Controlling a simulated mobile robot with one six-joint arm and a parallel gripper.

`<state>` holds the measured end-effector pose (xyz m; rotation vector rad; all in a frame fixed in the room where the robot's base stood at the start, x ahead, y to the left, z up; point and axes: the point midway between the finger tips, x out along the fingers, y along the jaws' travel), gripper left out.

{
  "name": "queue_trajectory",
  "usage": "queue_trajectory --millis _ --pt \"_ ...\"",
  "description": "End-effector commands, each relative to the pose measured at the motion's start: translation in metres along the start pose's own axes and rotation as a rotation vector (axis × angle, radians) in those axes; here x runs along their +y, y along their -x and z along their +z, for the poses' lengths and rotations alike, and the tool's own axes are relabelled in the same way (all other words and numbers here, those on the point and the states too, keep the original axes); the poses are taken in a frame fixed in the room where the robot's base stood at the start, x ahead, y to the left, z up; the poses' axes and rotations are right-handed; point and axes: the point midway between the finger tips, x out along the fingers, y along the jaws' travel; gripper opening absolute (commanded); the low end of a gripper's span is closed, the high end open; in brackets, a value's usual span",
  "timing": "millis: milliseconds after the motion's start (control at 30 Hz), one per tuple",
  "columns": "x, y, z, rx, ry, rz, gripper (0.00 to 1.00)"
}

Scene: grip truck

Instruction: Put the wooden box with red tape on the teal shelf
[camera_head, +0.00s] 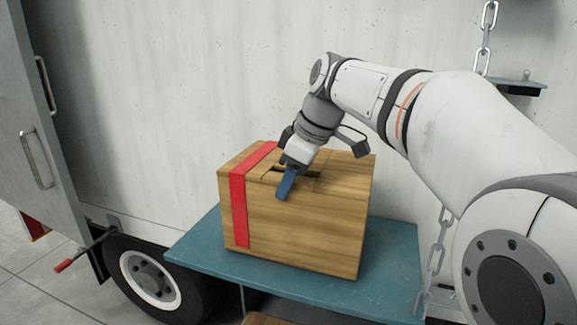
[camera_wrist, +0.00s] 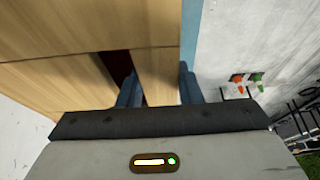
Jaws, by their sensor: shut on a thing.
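The wooden box (camera_head: 300,225) with a vertical band of red tape (camera_head: 239,210) near its left end is on or just over the teal shelf (camera_head: 395,250). I cannot tell whether its underside bears fully on the shelf. My gripper (camera_head: 289,180) is at the box's top, shut on its upper front part by a dark slot. One blue finger shows on the front face. In the wrist view, my gripper (camera_wrist: 157,85) has its two blue fingers on either side of a strip of the box (camera_wrist: 55,75). The fingertips are partly hidden.
The pale truck wall (camera_head: 180,100) stands close behind the box. A chain (camera_head: 437,262) hangs at the shelf's right side. A wheel (camera_head: 150,278) and a red-tipped lever (camera_head: 75,258) are at the lower left. Bare shelf shows right of the box.

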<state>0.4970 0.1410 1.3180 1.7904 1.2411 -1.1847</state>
Motion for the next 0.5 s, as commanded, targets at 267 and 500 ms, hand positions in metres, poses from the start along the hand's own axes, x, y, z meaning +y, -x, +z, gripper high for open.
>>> queue_trajectory --millis 267,500 --pt "0.0003 0.0011 -0.0011 0.008 0.005 0.011 0.00" --pt "-0.0003 -0.0032 0.0010 0.001 0.001 0.001 0.49"
